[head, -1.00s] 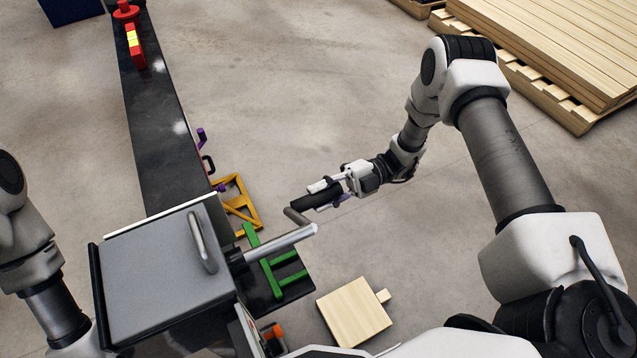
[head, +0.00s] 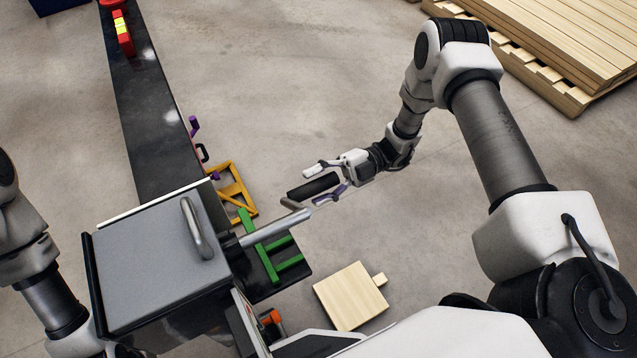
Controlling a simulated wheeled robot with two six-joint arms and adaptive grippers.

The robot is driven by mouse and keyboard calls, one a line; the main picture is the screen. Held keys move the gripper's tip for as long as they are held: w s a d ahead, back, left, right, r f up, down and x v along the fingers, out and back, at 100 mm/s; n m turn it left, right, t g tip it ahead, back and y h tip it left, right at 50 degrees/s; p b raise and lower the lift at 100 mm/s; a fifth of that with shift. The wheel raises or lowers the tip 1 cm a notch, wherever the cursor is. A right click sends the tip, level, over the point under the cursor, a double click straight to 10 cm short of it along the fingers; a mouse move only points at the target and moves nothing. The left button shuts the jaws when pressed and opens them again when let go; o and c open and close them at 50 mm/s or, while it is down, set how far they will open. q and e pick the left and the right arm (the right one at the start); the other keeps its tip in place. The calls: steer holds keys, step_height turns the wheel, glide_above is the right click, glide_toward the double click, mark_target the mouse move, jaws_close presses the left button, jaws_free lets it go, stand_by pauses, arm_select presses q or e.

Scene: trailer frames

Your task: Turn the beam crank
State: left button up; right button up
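The beam crank has a silver shaft (head: 272,229) coming out of the grey box, a short bent arm (head: 293,204) and a black handle grip (head: 312,187). The grip points to the right, away from the bend. My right gripper (head: 318,185) is open, one finger above and one below the black grip, with gaps visible on both sides. The grip's far end is close to the gripper's palm. My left arm (head: 45,290) shows at the left edge, but its gripper is out of view.
The grey lidded box (head: 150,265) stands on a long black beam (head: 150,130). Green (head: 265,250) and yellow (head: 232,195) brackets sit beside it. A wooden board (head: 350,297) lies below the crank. Stacked timber (head: 560,40) is at the upper right. Open floor surrounds the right gripper.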

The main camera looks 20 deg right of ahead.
steer(key=shift+d, duration=0.1)
steer(key=d, duration=1.1)
steer(key=shift+w+d, duration=0.4)
steer(key=shift+w, duration=0.05)
